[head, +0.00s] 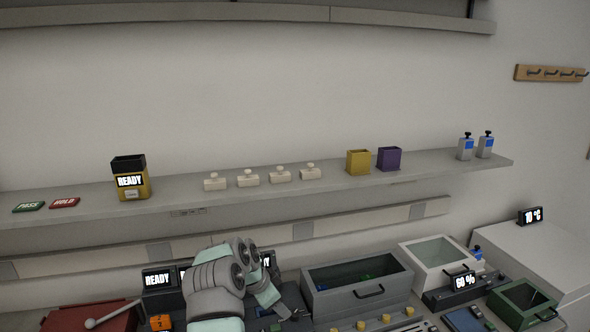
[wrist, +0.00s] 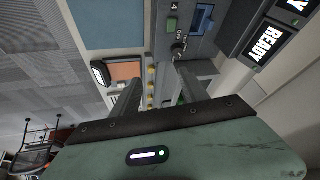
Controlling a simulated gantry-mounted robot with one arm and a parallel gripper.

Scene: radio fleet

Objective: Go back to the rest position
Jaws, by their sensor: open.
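My arm shows at the bottom middle of the head view, bent over the bench in front of the consoles; its gripper is small and partly hidden there. In the wrist view my gripper (wrist: 155,82) has its two fingers apart, with nothing between them. Beyond the fingers are a grey console with a green button (wrist: 172,24) and a small blue screen (wrist: 203,18). A display reading READY (wrist: 262,42) is to the right of the fingers.
A shelf (head: 330,188) along the wall holds a black-and-yellow READY box (head: 131,186), several white blocks, a yellow bin (head: 358,163) and a purple bin (head: 389,159). Right of my arm stand a grey bin (head: 345,301), a white lidded box (head: 412,245) and a green box (head: 510,312).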

